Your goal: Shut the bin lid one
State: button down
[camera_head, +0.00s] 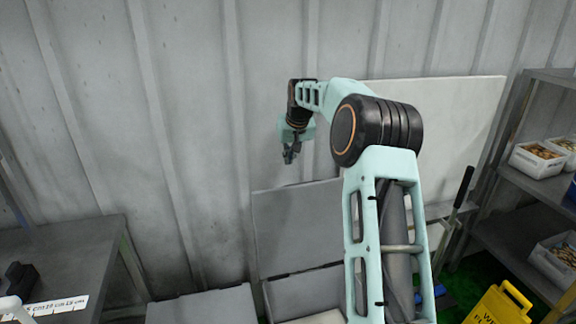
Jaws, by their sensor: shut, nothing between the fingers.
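A grey bin lid (291,228) stands raised and open near the wall, at the centre of the head view. Below it is the bin (283,292), whose front is cut off by the frame and partly hidden by my arm. A second grey lid (203,306) lies flat to the left, at the bottom edge. My gripper (290,157) points down just above the raised lid's top edge in the picture. It is shut and empty. I cannot tell whether it is in front of or behind the lid.
A grey table (75,255) stands at the left. A pale panel (455,130) leans at the wall behind my arm. Shelves (515,235) with white boxes (540,160) stand at the right, and a yellow floor sign (497,308) stands at lower right.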

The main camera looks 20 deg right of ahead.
notch_tip(320, 180, down, 8)
jog(key=shift+f+p, duration=0.15)
jog(key=shift+p, duration=0.3)
dwell(0.3)
dwell(0.5)
